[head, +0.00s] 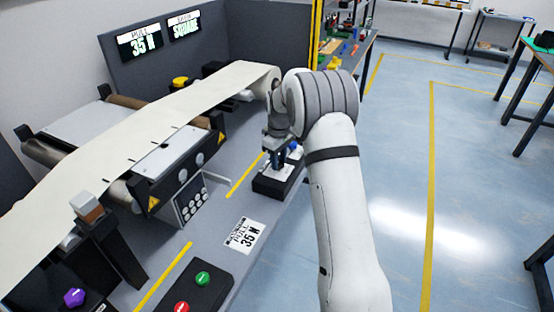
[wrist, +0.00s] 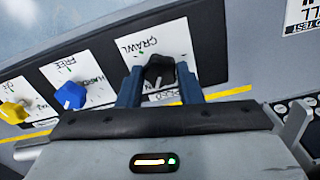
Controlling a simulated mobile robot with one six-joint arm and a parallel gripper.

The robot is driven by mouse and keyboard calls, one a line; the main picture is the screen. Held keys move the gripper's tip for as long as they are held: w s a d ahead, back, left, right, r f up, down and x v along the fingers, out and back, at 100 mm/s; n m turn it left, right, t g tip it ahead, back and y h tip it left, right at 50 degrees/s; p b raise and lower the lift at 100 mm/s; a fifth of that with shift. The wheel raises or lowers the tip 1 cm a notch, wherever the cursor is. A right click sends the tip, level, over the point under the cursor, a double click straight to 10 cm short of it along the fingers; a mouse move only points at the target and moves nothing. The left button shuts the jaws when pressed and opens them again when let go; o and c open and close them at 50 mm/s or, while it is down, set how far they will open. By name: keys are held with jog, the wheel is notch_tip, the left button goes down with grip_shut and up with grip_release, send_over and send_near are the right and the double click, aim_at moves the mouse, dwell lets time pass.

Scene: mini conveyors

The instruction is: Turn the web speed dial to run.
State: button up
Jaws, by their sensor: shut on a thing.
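In the wrist view my gripper (wrist: 158,75) has its two blue fingers closed on either side of a black knob (wrist: 160,66). The knob sits on a white plate (wrist: 175,35) that reads CRAWL, with a partly covered word, seemingly SPEED, near the gripper. A small green mark shows near CRAWL. The knob's pointer is not clear, and I cannot read a RUN mark. In the head view my gripper (head: 277,160) is down at a black dial box (head: 268,187) on the grey bench; the held knob is hidden there.
Beside the held knob are a blue knob (wrist: 69,96) on a plate marked FREE and HARD, and a yellow knob (wrist: 13,112). A green button (head: 202,278) and red button (head: 181,307) stand nearer the front. The cream web (head: 150,115) runs over rollers on the left.

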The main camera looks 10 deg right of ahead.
jog(key=o, duration=0.5)
jog(key=shift+w+r, duration=0.25)
jog(key=o, duration=0.5)
jog(key=shift+f, duration=0.15)
jog(key=shift+c, duration=0.2)
jog(key=shift+s, duration=0.1)
notch_tip(320, 180, up, 8)
jog(key=shift+f, duration=0.25)
jog(key=shift+r, duration=0.15)
